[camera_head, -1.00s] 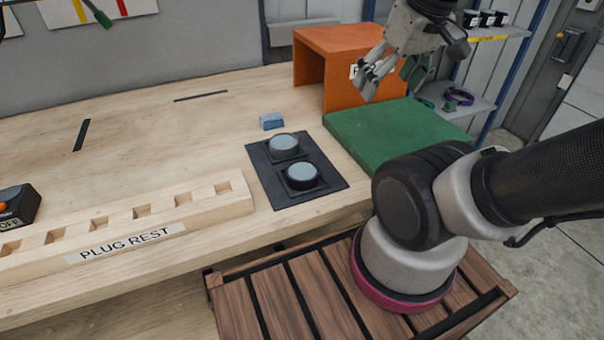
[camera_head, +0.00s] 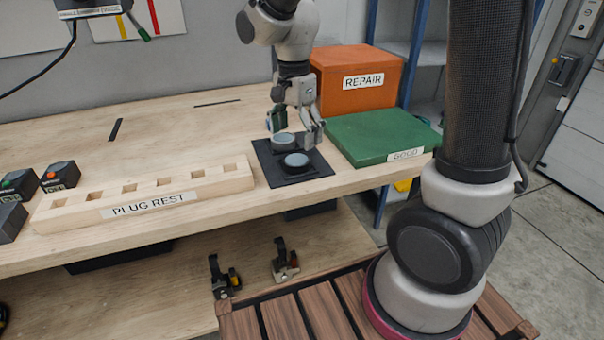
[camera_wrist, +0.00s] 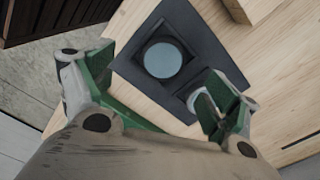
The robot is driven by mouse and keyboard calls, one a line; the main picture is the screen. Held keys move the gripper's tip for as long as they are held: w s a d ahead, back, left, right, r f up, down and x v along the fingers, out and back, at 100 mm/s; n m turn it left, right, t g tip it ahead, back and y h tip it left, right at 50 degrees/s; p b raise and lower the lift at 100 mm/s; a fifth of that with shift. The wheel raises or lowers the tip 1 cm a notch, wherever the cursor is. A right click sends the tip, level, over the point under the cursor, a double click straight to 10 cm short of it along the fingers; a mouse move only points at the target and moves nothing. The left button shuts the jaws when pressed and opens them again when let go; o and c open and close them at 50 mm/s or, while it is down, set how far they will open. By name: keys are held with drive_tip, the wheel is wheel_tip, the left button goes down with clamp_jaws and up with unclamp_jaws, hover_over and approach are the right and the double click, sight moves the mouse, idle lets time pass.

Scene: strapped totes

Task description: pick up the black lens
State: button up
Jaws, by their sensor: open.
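Two round lenses with grey-blue glass sit on a black plate (camera_head: 315,174) on the bench. The front lens (camera_head: 296,161) has a dark rim; the back lens (camera_head: 283,140) looks greyer at its side. I cannot surely tell which is the black one. My gripper (camera_head: 295,130) is open and empty, pointing down above the back of the plate, close to the back lens. In the wrist view, the front lens (camera_wrist: 163,58) lies clear beyond the gap between my fingers (camera_wrist: 160,85). The back lens (camera_wrist: 194,101) is partly hidden by the right finger.
A wooden plug rest (camera_head: 150,200) lies left of the plate. A green pad (camera_head: 372,137) marked GOOD lies to its right, with an orange REPAIR box (camera_head: 340,95) behind. Small button boxes (camera_head: 58,176) stand at the left. Bare bench lies behind the plug rest.

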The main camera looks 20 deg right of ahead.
sight(296, 158)
drive_tip(key=m, duration=0.2)
drive_tip(key=shift+w+a+m, duration=0.1)
drive_tip(key=shift+w+m, duration=0.1)
drive_tip(key=shift+m, duration=0.1)
drive_tip(key=shift+f, duration=0.2)
drive_tip(key=shift+m, duration=0.3)
drive_tip(key=f, duration=0.7)
drive_tip(key=shift+w+d+f, duration=0.2)
drive_tip(key=shift+w+d, duration=0.05)
drive_tip(key=shift+c, duration=0.3)
drive_tip(key=c, duration=1.2)
